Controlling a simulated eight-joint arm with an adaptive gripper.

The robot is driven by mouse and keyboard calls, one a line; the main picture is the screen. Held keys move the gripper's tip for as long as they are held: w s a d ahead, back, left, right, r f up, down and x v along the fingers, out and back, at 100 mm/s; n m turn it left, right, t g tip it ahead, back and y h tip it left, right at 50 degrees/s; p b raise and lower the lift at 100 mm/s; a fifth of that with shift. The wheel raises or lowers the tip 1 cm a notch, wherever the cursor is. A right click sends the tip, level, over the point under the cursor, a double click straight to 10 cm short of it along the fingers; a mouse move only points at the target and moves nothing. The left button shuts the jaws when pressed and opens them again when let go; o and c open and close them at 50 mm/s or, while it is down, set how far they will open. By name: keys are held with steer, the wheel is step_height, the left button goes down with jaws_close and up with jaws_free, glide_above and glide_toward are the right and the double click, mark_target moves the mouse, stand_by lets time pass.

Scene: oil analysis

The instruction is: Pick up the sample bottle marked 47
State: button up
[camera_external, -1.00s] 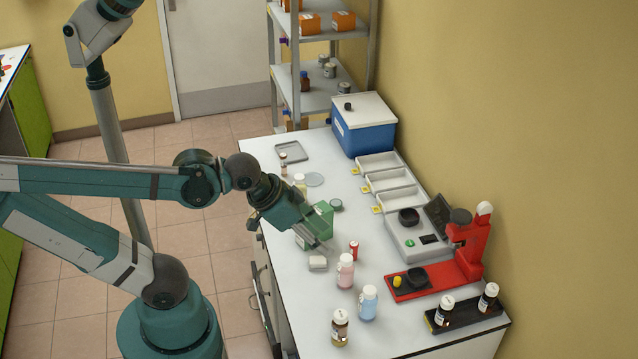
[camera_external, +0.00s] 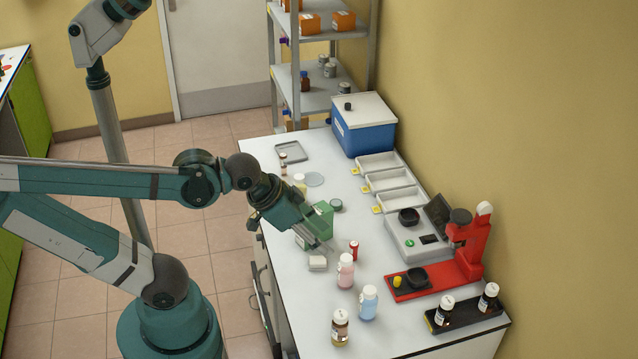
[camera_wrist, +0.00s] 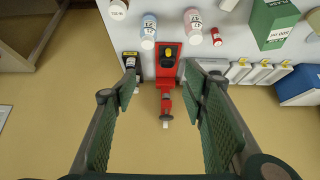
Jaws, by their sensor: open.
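Several labelled bottles stand upright on the white bench, but I cannot read the number 47 on any of them. A brown bottle (camera_external: 340,328), a blue bottle (camera_external: 368,303) and a pink bottle (camera_external: 346,271) stand near the bench's front edge. The blue one (camera_wrist: 149,30) and the pink one (camera_wrist: 193,25) also show at the top of the wrist view. Two dark white-capped bottles, one left (camera_external: 444,312) and one right (camera_external: 488,298), stand in a black tray. My gripper (camera_external: 325,247) is open and empty above the bench, left of the pink bottle; its spread fingers (camera_wrist: 163,85) fill the lower wrist view.
A green box (camera_external: 318,222) is close beside my gripper. A red stand (camera_external: 470,255), a grey device (camera_external: 415,238), white trays (camera_external: 392,180) and a blue cooler (camera_external: 362,135) line the wall side.

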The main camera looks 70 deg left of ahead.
steer(key=shift+o, duration=0.4)
steer(key=shift+o, duration=0.9)
steer(key=n+g, duration=0.5)
steer(key=n, duration=0.6)
glide_toward(346, 258)
steer(key=d, duration=0.4)
steer(key=a+f+n, duration=0.1)
steer(key=f, duration=0.1)
steer(key=w+a+f+n+g+p, duration=0.1)
steer(key=f+n, duration=0.1)
steer(key=a+f+n, duration=0.1)
steer(key=f, duration=0.1)
steer(key=shift+w+a+f+n+g, duration=0.2)
steer(key=shift+w+f+n+g, duration=0.1)
steer(key=shift+w+g, duration=0.1)
steer(key=shift+a+f+n, duration=0.3)
steer(key=shift+f+n, duration=0.2)
steer(key=shift+f, duration=0.4)
